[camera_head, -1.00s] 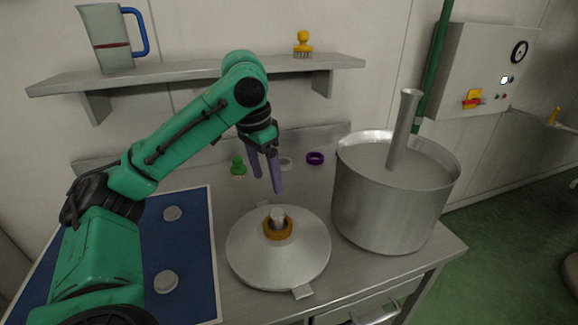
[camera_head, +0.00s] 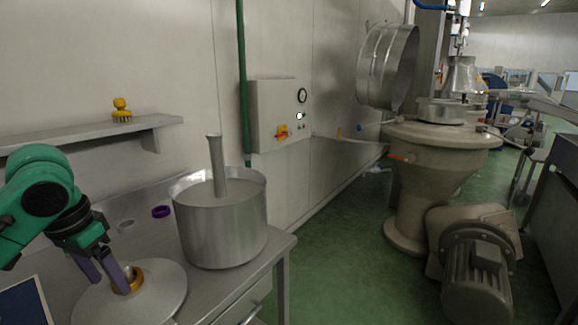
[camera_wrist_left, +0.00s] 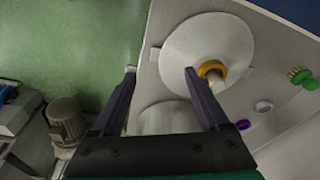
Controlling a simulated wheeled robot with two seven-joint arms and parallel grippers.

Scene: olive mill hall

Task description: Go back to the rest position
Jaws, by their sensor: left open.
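My left gripper (camera_head: 112,282) is open and empty above the round metal lid (camera_head: 160,300) on the steel table. One finger overlaps the lid's orange-brown ring in the head view; I cannot tell whether they touch. In the left wrist view the two fingers (camera_wrist_left: 160,72) are wide apart, with nothing between them. There the lid (camera_wrist_left: 190,45) and its ring (camera_wrist_left: 212,68) lie at the right finger's tip. My right gripper is in neither view.
A steel pot (camera_head: 222,232) with an upright metal tube stands right of the lid. A shelf (camera_head: 90,132) juts out above. Green floor (camera_head: 345,270) is open right of the table, before a large machine (camera_head: 425,165).

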